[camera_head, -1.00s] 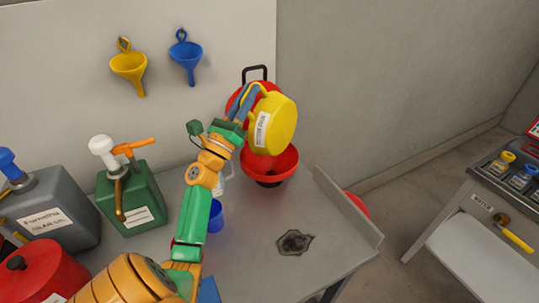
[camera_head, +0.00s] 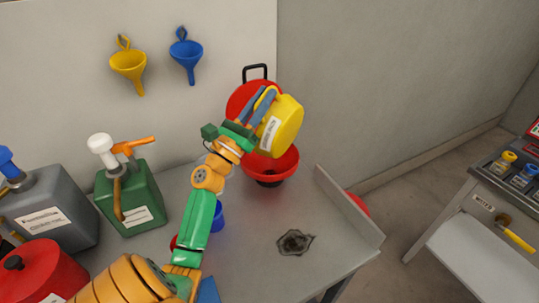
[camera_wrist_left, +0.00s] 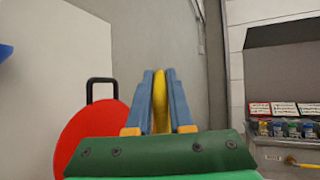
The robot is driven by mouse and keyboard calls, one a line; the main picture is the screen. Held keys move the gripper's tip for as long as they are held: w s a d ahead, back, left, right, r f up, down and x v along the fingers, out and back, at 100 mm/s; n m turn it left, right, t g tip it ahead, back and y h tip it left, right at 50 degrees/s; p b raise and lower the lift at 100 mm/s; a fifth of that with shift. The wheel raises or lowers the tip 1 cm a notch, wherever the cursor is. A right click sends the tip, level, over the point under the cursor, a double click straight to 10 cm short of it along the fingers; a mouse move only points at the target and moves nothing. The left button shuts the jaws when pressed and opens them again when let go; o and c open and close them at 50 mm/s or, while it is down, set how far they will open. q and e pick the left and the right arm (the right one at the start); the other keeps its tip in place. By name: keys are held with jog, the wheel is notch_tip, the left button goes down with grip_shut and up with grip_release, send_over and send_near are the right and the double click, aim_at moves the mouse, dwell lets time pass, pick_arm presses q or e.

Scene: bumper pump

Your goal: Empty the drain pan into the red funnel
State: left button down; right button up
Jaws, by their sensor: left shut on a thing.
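The yellow drain pan (camera_head: 282,127) with a white label hangs tilted in my left gripper (camera_head: 262,103). The blue fingers are shut on its yellow loop handle, which also shows between them in the left wrist view (camera_wrist_left: 160,103). The pan is above the red funnel (camera_head: 278,167), whose wide bowl stands at the back of the bench, and covers part of its rear. I cannot see inside the pan or whether anything is pouring. My right gripper is out of view.
A red round thing with a black handle (camera_head: 246,97) stands behind the funnel. A green pump container (camera_head: 131,198) and a grey one (camera_head: 48,217) stand at left. A blue cup (camera_head: 217,217) is beside my arm. A dark stain (camera_head: 294,242) marks the bench front.

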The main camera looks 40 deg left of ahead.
pick_arm(q)
jog(key=w+d+f+m+g+h, duration=0.1)
jog(key=d+f+m+g+h, duration=0.1)
jog(key=d+f+m, duration=0.3)
jog(key=w+d+f+m+g+h+p, duration=0.1)
jog(key=d+f+m+g+h, duration=0.2)
jog(key=d+m, duration=0.6)
jog(key=w+d+f+m+g+h, duration=0.1)
jog(key=d+f+m+g+h, duration=0.2)
jog(key=d+f+m, duration=0.4)
jog(key=d, duration=0.3)
jog(key=shift+w+d+f+m+p, duration=0.2)
jog(key=shift+d+f+m+p, duration=0.05)
jog(key=shift+d+m+p, duration=0.1)
jog(key=shift+s+a, duration=0.1)
